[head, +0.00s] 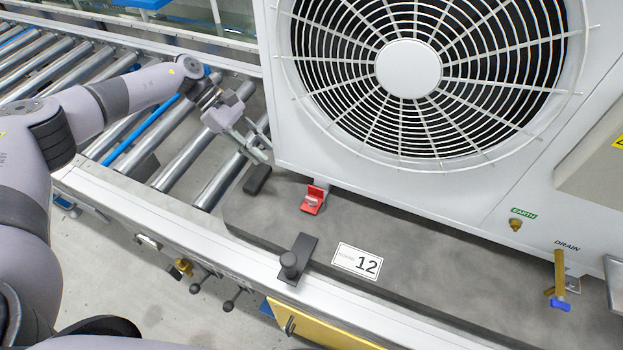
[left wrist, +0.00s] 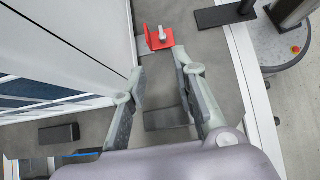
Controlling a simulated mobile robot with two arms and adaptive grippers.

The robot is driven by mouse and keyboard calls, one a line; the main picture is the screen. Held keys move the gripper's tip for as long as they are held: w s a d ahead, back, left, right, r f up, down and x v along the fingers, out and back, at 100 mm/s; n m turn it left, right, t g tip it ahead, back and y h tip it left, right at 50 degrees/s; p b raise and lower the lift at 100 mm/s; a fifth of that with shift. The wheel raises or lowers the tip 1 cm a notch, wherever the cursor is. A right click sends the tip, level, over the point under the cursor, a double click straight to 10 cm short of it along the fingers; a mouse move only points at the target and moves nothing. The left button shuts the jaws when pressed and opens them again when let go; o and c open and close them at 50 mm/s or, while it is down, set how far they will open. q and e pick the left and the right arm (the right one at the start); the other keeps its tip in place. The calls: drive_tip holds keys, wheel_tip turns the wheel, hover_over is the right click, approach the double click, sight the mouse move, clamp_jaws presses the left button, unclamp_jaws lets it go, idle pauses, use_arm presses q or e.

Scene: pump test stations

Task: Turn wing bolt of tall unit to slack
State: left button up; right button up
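The tall white unit (head: 545,165) with a large round fan grille stands on a dark grey board. At its lower front left foot is a red bracket (head: 314,199) with a small pale wing bolt (head: 310,200) on it. In the left wrist view the red bracket (left wrist: 158,40) and wing bolt (left wrist: 163,33) lie beyond the fingertips. My left gripper (head: 262,145) is left of the unit, apart from the bracket. In the left wrist view its two fingers (left wrist: 160,80) are spread, with nothing between them. My right gripper is not in view.
The dark board (head: 390,285) carries a label marked 12. A black stop with a knob (head: 296,262) stands at its front edge, and a black block (head: 257,179) lies at its left end. Metal rollers (head: 185,130) run to the left. A brass drain cock (head: 560,275) is at right.

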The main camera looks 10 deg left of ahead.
use_arm(q)
drive_tip(key=p, duration=0.2)
approach(311, 198)
drive_tip(key=x, duration=0.7)
drive_tip(key=shift+d+f+p, duration=0.25)
drive_tip(key=shift+p, duration=0.15)
drive_tip(key=shift+s+d+f, duration=0.1)
drive_tip(key=shift+d+f, duration=0.1)
drive_tip(key=shift+f, duration=0.05)
drive_tip(key=shift+d+f, duration=0.1)
drive_tip(key=shift+f, duration=0.05)
clamp_jaws()
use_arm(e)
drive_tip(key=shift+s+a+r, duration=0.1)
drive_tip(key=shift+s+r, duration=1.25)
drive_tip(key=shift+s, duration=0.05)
